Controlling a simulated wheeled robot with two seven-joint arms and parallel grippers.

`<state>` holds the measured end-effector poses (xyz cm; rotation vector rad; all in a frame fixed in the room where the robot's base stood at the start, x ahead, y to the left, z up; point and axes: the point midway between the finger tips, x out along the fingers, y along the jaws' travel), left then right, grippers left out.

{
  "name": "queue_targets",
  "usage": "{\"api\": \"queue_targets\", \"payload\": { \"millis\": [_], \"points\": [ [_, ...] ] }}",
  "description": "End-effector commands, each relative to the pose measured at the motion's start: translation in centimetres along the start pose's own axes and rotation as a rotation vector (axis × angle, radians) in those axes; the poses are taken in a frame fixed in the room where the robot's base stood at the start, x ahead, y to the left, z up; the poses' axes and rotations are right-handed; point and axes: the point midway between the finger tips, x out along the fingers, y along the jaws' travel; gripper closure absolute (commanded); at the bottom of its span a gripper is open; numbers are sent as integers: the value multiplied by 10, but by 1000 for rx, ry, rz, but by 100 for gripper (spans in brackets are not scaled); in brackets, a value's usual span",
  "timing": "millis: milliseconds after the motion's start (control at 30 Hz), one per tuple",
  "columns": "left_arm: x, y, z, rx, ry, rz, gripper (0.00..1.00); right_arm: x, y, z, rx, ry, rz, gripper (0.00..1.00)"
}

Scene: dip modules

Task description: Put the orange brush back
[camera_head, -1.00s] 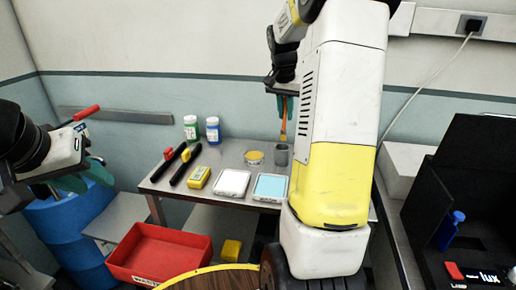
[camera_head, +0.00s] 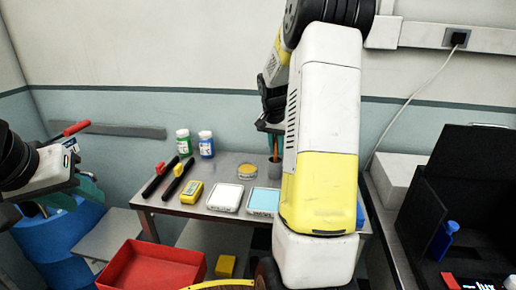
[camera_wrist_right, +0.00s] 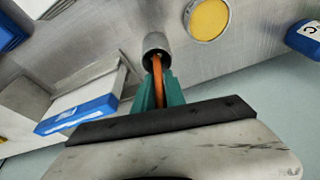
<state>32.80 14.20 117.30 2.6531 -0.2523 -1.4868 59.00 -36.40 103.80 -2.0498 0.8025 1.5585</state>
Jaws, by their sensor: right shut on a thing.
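The orange brush (camera_head: 276,147) is in my right gripper (camera_head: 270,127), upright above the grey cup (camera_head: 274,169) on the metal table. In the right wrist view my right gripper (camera_wrist_right: 158,95) has its teal fingers shut on the brush (camera_wrist_right: 158,75). The brush's far end reaches the mouth of the cup (camera_wrist_right: 155,43) and seems to be inside it; how deep, I cannot tell. My left gripper (camera_head: 62,196) is at the far left, over a blue barrel, with its teal fingers apart and nothing seen between them.
On the table (camera_head: 212,165) are a round yellow tin (camera_head: 247,172), a white tray (camera_head: 225,197), a blue-topped tray (camera_head: 264,201), a yellow device (camera_head: 191,192), two black-handled tools and two bottles. A red bin (camera_head: 152,267) stands below. A black case (camera_head: 470,190) is at right.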

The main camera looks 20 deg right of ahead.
Motion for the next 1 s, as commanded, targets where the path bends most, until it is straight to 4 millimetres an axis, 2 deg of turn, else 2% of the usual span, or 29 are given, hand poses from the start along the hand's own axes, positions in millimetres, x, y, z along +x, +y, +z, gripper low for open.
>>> {"api": "queue_targets", "payload": {
  "millis": [100, 300, 333, 433, 800, 1000],
  "points": [
    [0, 0, 0, 0, 0, 0, 64, 10, 0, 3, 0, -1, 0, 100],
    [0, 0, 0, 0, 0, 0, 64, 10, 0, 3, 1, 0, 0, 100],
    [0, 0, 0, 0, 0, 0, 64, 10, 0, 3, 0, 0, 0, 81],
    [0, 0, 0, 0, 0, 0, 64, 10, 0, 3, 0, 0, 0, 63],
    [0, 0, 0, 0, 0, 0, 64, 14, 1, 4, 1, -2, 1, 63],
    [0, 0, 0, 0, 0, 0, 64, -17, -2, 3, 0, 4, -2, 63]
  ]
}}
